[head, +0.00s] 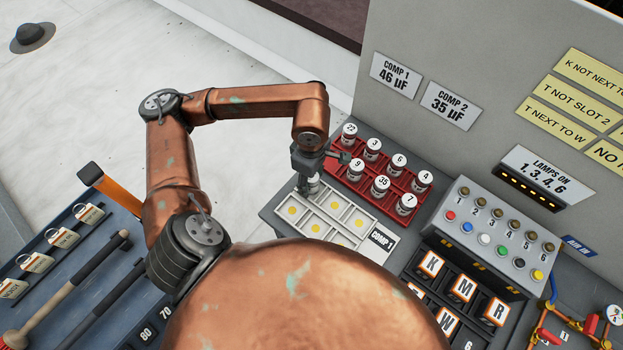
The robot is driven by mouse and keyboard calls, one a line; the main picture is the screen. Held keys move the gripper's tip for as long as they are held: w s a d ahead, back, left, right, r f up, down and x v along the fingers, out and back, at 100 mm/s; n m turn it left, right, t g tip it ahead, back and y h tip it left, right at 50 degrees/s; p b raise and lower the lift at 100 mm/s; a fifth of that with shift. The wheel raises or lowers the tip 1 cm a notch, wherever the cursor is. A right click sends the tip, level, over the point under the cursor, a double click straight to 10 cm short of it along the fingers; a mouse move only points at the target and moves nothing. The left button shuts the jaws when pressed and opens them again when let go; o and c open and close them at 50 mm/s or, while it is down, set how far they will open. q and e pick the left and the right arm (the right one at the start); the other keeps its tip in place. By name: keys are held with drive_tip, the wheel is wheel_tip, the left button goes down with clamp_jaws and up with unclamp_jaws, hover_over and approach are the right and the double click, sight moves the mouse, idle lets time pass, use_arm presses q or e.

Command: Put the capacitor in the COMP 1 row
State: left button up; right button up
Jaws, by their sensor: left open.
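A white tray (328,199) with yellow dots in its slots carries a COMP 1 label (381,241) at its right end. A pale capacitor (313,186) stands at the left end of the tray's back row. Its top is partly hidden, and I cannot read its number. My left gripper (318,167) is open just above and around this capacitor, with one finger toward the red rack (395,205). The rack holds several capacitors, marked 22, 3, 6, 4, 9, 35 and 7. Its front left place is partly hidden by my gripper. My right gripper is out of view.
Wall signs read COMP 1 46 µF (395,74) and COMP 2 35 µF (451,106). A switch box (487,234) and lettered blocks (463,288) stand to the right. My own arm hides the tray's near part.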

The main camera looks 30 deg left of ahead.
use_arm(q)
drive_tip(key=shift+r, duration=0.2)
wheel_tip(320, 180, up, 12)
drive_tip(key=shift+f+p, duration=0.1)
drive_tip(key=shift+p, duration=0.6)
